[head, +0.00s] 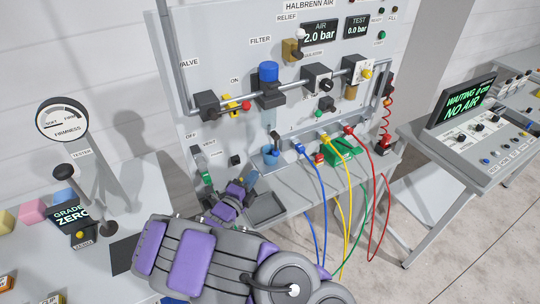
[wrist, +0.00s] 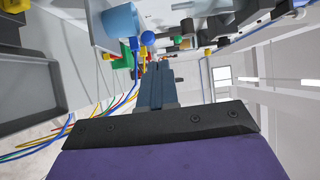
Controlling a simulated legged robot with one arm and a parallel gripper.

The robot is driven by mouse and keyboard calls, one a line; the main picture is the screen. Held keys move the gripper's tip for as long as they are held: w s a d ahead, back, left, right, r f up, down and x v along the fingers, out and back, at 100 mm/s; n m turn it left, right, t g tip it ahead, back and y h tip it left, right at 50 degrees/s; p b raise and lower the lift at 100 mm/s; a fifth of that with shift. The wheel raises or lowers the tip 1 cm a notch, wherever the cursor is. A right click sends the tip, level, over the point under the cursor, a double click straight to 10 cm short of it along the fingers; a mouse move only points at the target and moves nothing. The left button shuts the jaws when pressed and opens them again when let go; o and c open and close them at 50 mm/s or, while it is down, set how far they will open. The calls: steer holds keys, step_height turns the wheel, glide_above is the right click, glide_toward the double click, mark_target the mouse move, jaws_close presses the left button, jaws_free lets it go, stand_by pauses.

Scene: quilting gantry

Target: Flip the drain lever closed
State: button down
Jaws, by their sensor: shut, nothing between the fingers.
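The filter (head: 268,85) with its blue cap hangs on the pipe of the grey panel. Its clear bowl (head: 268,120) is below, over a blue cup (head: 271,157). A small dark piece (head: 275,138) beneath the bowl may be the drain lever; it is too small to tell its position. My gripper (head: 250,177) is shut and empty, low in front of the panel, below and left of the cup. In the wrist view my shut fingers (wrist: 157,82) point towards the panel, and the blue cup (wrist: 121,21) is ahead and left, apart from them.
Blue, yellow and red hoses (head: 342,205) hang from plugs right of the cup. A grey tray (head: 266,208) lies right of my gripper. The OFF/VENT switch (head: 200,155) is to the left. A firmness gauge (head: 62,119) stands far left and a console (head: 475,140) right.

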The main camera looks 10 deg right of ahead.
steer(key=b, duration=0.2)
glide_toward(275, 149)
steer(key=x, duration=0.5)
steer(key=shift+d, duration=0.1)
steer(key=shift+b+x, duration=0.35)
steer(key=shift+x, duration=0.55)
steer(key=shift+w+a, duration=0.1)
steer(key=shift+a, duration=0.2)
steer(key=shift+f, duration=0.1)
